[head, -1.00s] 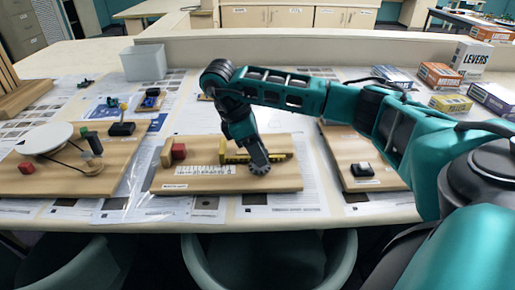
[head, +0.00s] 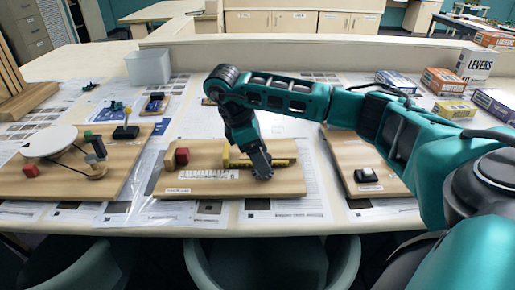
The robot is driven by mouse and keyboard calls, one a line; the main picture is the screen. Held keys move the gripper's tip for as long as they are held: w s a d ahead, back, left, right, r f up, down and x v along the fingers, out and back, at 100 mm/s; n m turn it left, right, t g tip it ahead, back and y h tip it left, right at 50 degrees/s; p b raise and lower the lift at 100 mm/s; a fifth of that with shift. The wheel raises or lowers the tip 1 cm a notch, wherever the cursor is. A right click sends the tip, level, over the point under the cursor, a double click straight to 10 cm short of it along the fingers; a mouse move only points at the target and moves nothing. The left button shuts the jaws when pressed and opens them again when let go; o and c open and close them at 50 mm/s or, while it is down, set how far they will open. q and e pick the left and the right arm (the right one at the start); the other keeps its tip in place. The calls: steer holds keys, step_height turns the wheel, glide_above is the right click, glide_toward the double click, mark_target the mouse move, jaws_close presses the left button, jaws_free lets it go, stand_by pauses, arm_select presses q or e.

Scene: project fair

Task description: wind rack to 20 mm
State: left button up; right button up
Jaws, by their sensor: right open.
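The yellow rack (head: 280,162) lies across the middle wooden board (head: 225,187), with an upright yellow piece at its left end. A white printed scale (head: 208,175) runs along its front left; the marks are too small to read. A red block (head: 182,156) stands left of the rack, apart from it. My right gripper (head: 262,170) points down at the right part of the rack, over a dark round toothed part at the board's front. It is open; its fingertips are small, and I cannot tell whether they touch that part. My left gripper is out of view.
The left board (head: 60,180) carries a white disc (head: 50,139) and small blocks. The right board (head: 350,150) carries a black part (head: 367,175). A grey bin (head: 149,67) stands behind; boxes (head: 443,82) stand at the back right.

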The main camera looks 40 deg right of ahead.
steer(key=v, duration=1.3)
steer(key=shift+f, duration=0.1)
stand_by(0.5)
